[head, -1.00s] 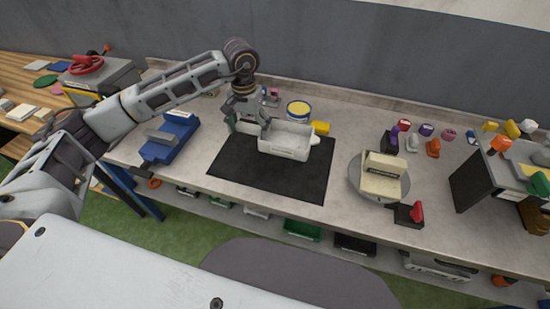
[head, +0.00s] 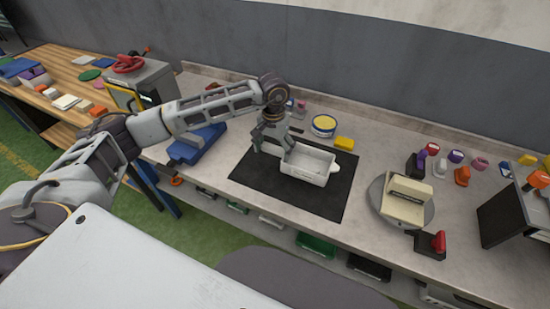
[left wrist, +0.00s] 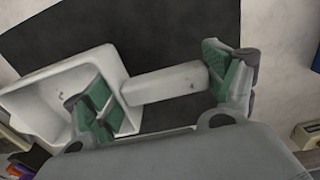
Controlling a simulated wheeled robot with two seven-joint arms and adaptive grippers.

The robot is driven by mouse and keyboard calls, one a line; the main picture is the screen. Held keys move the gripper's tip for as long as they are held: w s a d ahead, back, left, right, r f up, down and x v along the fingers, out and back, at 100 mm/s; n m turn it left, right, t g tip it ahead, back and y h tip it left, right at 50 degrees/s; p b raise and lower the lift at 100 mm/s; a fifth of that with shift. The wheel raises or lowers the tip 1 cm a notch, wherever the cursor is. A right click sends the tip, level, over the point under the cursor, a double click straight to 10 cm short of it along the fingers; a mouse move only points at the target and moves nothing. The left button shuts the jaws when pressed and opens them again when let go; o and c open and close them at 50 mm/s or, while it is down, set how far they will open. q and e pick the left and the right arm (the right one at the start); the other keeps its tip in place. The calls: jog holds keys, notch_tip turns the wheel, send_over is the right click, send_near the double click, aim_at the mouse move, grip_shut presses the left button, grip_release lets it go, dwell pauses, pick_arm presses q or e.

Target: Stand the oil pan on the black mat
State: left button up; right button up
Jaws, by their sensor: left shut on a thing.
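The oil pan (head: 311,162) is a white, open rectangular tray with a small spout at its right end. In the head view it is level over the back middle part of the black mat (head: 315,205), on it or very slightly above; I cannot tell which. My left gripper (head: 278,146) is at the pan's left end and shut on it. In the left wrist view the pan (left wrist: 40,108) lies at left, with a pale bar between the green-padded fingers (left wrist: 165,85). The mat (left wrist: 160,35) shows behind. My right gripper is not in view.
A round turntable (head: 415,213) with a cream block stands right of the mat. A yellow-rimmed round tin (head: 324,125) and a yellow block (head: 344,143) sit behind the pan. A blue fixture (head: 197,147) is to the left. The mat's front is bare.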

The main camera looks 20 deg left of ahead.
pick_arm(q)
jog(key=shift+f, duration=0.45)
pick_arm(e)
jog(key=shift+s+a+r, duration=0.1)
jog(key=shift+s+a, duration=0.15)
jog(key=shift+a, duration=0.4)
pick_arm(q)
jog(key=shift+f, duration=0.1)
jog(key=shift+f+p, duration=0.3)
jog(key=shift+f, duration=1.5)
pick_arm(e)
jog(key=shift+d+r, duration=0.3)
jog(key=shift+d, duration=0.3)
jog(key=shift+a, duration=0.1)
